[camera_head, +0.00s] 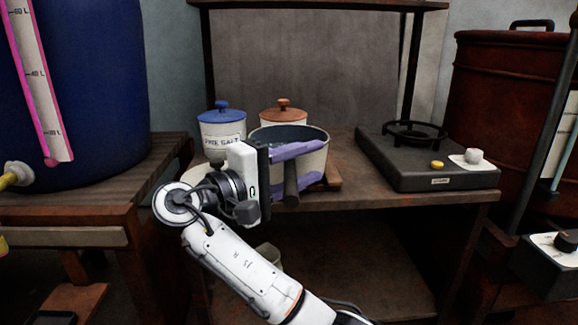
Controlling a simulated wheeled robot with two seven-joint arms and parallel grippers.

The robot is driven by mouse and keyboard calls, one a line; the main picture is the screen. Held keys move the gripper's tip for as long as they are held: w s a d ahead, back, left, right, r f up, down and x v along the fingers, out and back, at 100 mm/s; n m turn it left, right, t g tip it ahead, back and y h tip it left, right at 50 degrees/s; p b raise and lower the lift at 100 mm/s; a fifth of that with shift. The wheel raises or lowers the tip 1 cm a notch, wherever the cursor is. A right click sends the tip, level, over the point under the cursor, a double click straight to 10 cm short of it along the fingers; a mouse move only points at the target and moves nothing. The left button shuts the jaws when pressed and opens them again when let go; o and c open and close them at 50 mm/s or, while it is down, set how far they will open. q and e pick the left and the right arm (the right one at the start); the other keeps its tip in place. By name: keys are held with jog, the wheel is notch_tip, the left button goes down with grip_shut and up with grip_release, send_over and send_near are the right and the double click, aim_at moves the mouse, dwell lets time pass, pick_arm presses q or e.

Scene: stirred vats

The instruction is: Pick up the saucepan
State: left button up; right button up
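The saucepan (314,160) is a cream pan with a dark inside, upright on a wooden board at the front of the middle bench. Its dark handle (291,186) points towards me. My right gripper (304,166) is at the saucepan's front, with its purple fingers pointing right. The fingers are spread, one above the other, and the handle shows between them and in front of the lower one. I cannot tell whether either finger touches the pan. My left gripper is not in view.
A blue-lidded salt jar (221,132) and an orange-lidded jar (284,111) stand behind the saucepan. A dark burner plate (440,181) with a ring stand is to the right. A blue vat (95,90) stands left, a rusty red vat (500,85) right.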

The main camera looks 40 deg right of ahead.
grip_shut()
dwell(1.2)
jog(key=shift+r, duration=0.25)
